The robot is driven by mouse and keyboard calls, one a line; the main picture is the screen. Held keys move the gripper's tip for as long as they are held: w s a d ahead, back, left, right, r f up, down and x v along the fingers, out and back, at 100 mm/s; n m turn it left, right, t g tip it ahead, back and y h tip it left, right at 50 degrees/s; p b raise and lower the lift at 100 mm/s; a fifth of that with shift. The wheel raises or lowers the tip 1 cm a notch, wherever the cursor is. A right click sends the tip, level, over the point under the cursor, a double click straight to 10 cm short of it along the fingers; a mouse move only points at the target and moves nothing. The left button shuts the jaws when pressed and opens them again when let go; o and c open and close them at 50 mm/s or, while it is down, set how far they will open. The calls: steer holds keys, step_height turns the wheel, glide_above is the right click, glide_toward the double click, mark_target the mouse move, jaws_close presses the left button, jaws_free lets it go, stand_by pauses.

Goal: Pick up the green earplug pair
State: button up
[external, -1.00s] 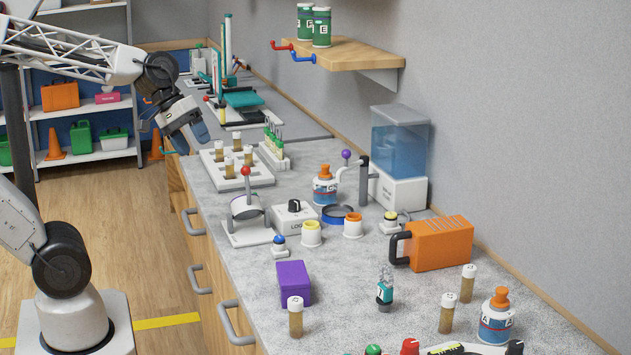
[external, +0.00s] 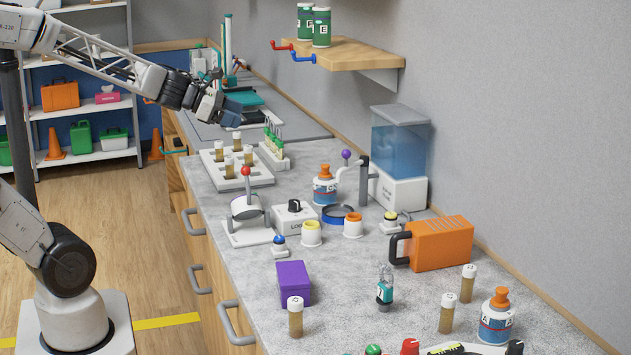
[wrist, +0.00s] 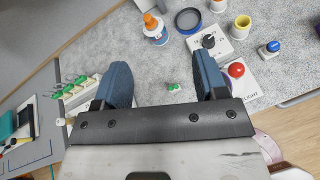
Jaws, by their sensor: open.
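A small green object (wrist: 173,87), which looks like the earplug pair, lies on the grey speckled counter in the wrist view. It shows between my two blue fingers, nearer the right one, and neither finger touches it. I cannot make it out in the external view. My gripper (wrist: 162,68) is open and empty, its fingers wide apart. In the external view my gripper (external: 234,107) is raised above the counter, near the white vial rack.
The rack of green-capped tubes (external: 274,148) and the vial rack (external: 236,172) stand near my gripper. An orange-capped bottle (external: 325,187), blue ring dish (external: 341,214) and red-knobbed device (external: 247,207) stand closer to the camera. The wooden shelf (external: 345,55) juts from the wall.

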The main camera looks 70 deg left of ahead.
steer(key=a+f+n, duration=0.1)
steer(key=f, duration=0.6)
steer(key=a+f+n+y, duration=0.1)
steer(key=f, duration=0.7)
steer(key=a+f+n, duration=0.1)
steer(key=f, duration=0.7)
steer(key=shift+w+a+f+n+t+y, duration=0.15)
steer(key=shift+w+a+n+t+y, duration=0.15)
steer(key=shift+w+a, duration=0.1)
steer(key=shift+w, duration=0.1)
steer(key=shift+x, duration=1.15)
steer(key=shift+w+f, duration=0.1)
steer(key=shift+x, duration=2.45)
steer(key=shift+c, duration=0.3)
